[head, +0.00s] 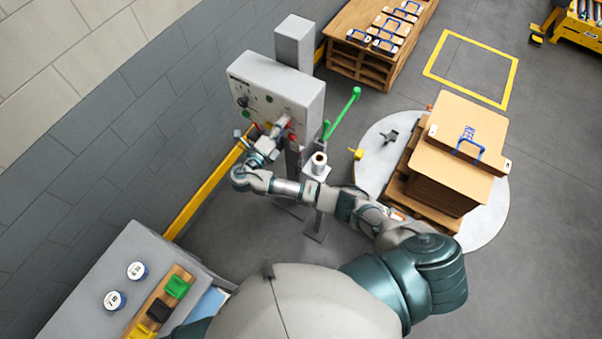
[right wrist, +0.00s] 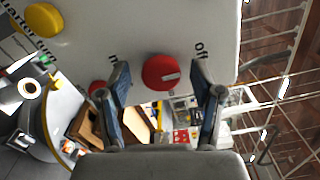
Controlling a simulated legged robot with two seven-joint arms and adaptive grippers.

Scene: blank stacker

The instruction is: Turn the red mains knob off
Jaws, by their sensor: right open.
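The red knob (right wrist: 160,72) is on the face of the grey control box (head: 275,85), and its white mark lies toward the right of its face in the right wrist view. The printed word "off" is to its upper right and another short word, partly hidden, to its left. My right gripper (right wrist: 162,88) is open, with one finger on each side of the knob; I cannot tell whether either finger touches it. In the head view my right gripper (head: 275,132) is at the lower edge of the box, and the knob is hard to make out there. My left gripper is not in view.
A yellow knob (right wrist: 43,19) is on the same panel, with printed text beside it. A green lever (head: 342,113) rises right of the post. Stacked cartons (head: 455,150) stand on a round plate (head: 375,150). A grey bench (head: 140,255) is at lower left.

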